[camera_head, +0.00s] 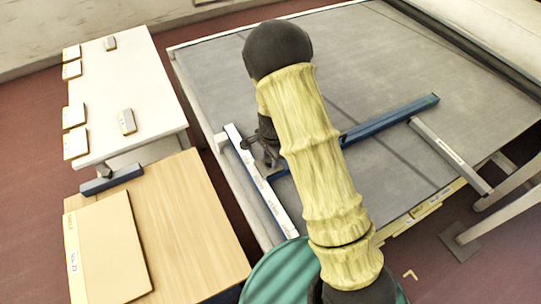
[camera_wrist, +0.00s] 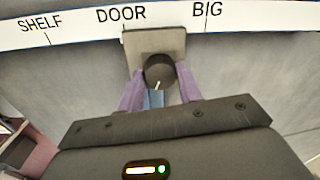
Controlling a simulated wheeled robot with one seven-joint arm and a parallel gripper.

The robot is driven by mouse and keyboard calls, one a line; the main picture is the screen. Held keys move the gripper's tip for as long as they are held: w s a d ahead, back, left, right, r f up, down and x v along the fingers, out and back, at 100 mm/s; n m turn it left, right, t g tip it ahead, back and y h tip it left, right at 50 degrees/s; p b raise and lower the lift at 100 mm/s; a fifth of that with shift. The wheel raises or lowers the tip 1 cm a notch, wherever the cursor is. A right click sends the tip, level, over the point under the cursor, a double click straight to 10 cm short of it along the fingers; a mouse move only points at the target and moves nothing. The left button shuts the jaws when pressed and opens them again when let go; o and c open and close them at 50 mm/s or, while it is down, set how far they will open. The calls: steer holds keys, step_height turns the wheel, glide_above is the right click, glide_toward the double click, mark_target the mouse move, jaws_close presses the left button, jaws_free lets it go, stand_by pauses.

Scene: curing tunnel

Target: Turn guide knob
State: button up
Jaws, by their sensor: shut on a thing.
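The guide knob (camera_wrist: 160,68) is a dark round knob with a short pale mark, in front of a grey-beige plate (camera_wrist: 156,40) in the wrist view. My gripper (camera_wrist: 160,88) has its two purple fingers on either side of the knob, shut on it. Behind it runs a white scale strip (camera_wrist: 70,30) lettered SHELF, DOOR and BIG; the plate covers part of the strip between DOOR and BIG. In the head view my gripper (camera_head: 270,161) is low beside the white strip (camera_head: 262,187), and my arm hides the knob. A blue guide bar (camera_head: 390,118) crosses the grey bed.
The grey conveyor bed (camera_head: 215,75) fills the right side. A white table (camera_head: 110,85) with small labelled blocks stands at the left. In front of it is a wooden table (camera_head: 195,210) with a tan labelled panel (camera_head: 115,245). A pale bar (camera_head: 450,155) lies across the right.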

steer(key=shift+w, duration=0.1)
steer(key=o, duration=1)
steer(key=shift+r, duration=0.1)
step_height(320, 180, up, 17)
steer(key=b, duration=0.2)
steer(key=shift+s+d, duration=0.25)
steer(key=shift+s, duration=0.2)
steer(key=shift+r, duration=0.1)
